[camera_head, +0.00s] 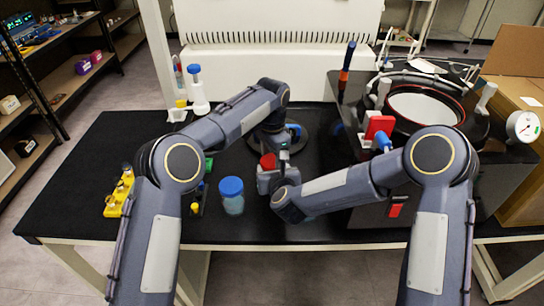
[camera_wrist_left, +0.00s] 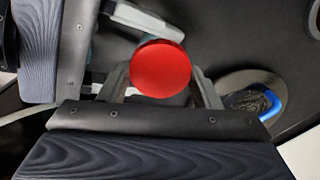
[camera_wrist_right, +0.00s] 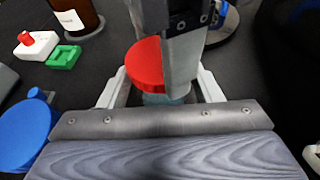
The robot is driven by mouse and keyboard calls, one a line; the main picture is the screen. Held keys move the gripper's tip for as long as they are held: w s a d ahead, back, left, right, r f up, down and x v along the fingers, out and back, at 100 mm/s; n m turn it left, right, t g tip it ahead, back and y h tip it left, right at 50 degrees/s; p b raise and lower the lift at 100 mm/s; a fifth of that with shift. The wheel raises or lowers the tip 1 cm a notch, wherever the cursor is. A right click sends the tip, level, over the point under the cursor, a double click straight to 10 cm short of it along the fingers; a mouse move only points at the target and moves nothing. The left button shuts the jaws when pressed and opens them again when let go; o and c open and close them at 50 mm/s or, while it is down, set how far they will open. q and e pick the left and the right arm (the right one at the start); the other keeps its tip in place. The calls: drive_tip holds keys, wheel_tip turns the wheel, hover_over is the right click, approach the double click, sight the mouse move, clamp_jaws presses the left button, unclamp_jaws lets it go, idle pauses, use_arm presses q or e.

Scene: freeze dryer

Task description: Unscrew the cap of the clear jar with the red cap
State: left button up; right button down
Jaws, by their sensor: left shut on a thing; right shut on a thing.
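The red cap (camera_head: 267,161) shows in the middle of the table in the head view, partly hidden by my grippers. In the left wrist view the red cap (camera_wrist_left: 160,68) sits between the fingers of my left gripper (camera_wrist_left: 160,85), which is shut on it from above. In the right wrist view the red cap (camera_wrist_right: 146,65) is on top of the clear jar (camera_wrist_right: 165,98). My right gripper (camera_wrist_right: 160,92) is shut on the jar's body below the cap. A left gripper finger stands in front of the cap there. I cannot tell whether the cap is loosened.
A clear jar with a blue cap (camera_head: 231,194) stands close left of my grippers. A yellow rack (camera_head: 119,195) is at the table's left. The freeze dryer (camera_head: 427,107) fills the right side.

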drive_tip(key=shift+w+d, duration=0.1)
drive_tip(key=shift+d, duration=0.05)
use_arm(q)
drive_tip(key=o, duration=1.1)
drive_tip(key=shift+r, duration=0.1)
wheel_tip(320, 180, up, 4)
drive_tip(key=shift+r, duration=0.15)
drive_tip(key=shift+c, duration=0.4)
wheel_tip(320, 180, up, 3)
drive_tip(key=m, duration=0.5)
drive_tip(key=shift+r+m, duration=0.1)
drive_tip(key=shift+m, duration=0.5)
wheel_tip(320, 180, down, 8)
drive_tip(key=shift+r, duration=0.15)
